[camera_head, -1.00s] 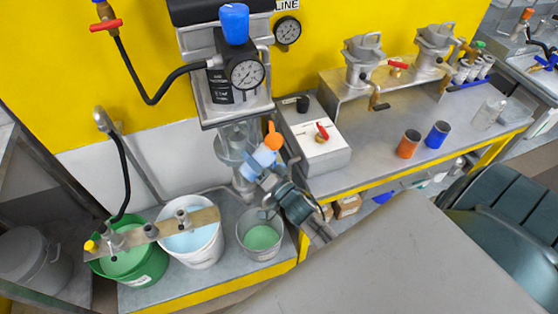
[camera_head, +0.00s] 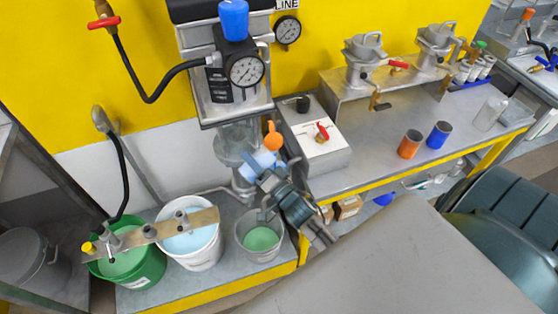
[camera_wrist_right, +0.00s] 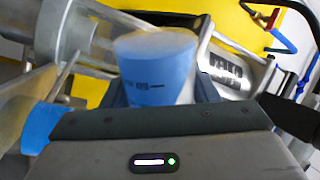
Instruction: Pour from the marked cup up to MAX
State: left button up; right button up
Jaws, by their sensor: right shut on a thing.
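My right gripper (camera_head: 266,176) is shut on a light blue cup (camera_head: 262,161). It holds the cup in the air in front of the clear cylinder of the wall unit, above the grey bucket. A grey bucket (camera_head: 240,232) with green liquid stands below my gripper. I cannot make out a MAX mark. My left gripper is not in view.
The wall unit (camera_head: 222,90) has a gauge (camera_head: 246,71) and an orange knob (camera_head: 273,135) close to the cup. A white bucket (camera_head: 202,257) and a green bucket (camera_head: 150,268) stand left. Orange (camera_head: 410,144) and blue (camera_head: 438,135) cups stand on the right bench.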

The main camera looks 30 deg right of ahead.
jog(key=shift+f+m+b, duration=0.45)
jog(key=shift+m+b, duration=0.05)
jog(key=shift+b, duration=0.4)
dwell(0.5)
jog(key=shift+r, duration=0.1)
dwell(0.5)
